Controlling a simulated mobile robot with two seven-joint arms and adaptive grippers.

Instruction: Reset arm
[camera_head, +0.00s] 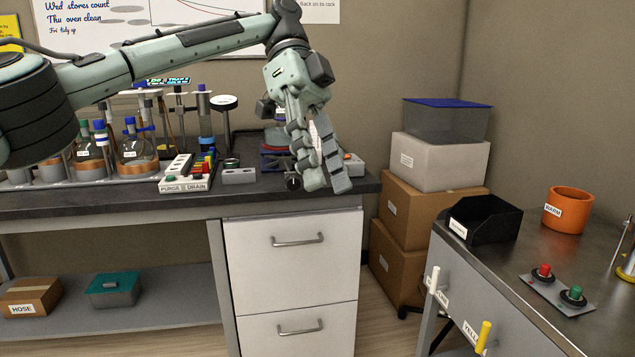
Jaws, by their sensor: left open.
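My left arm reaches in from the left across the upper part of the head view. My left gripper (322,187) hangs down over the right end of the dark bench (110,200), its fingers pointing down. It is open and I see nothing between its fingers. Its fingertips overlap the front edge of the bench in the picture; I cannot tell how far above it they are. My right gripper is not in view.
Flasks (137,150) and a purge/drain switch box (186,174) stand on the bench left of the gripper. Stacked boxes (440,163) stand right of the bench. The right-hand table holds a black bin (484,220), an orange pot (568,209) and a button plate (557,293).

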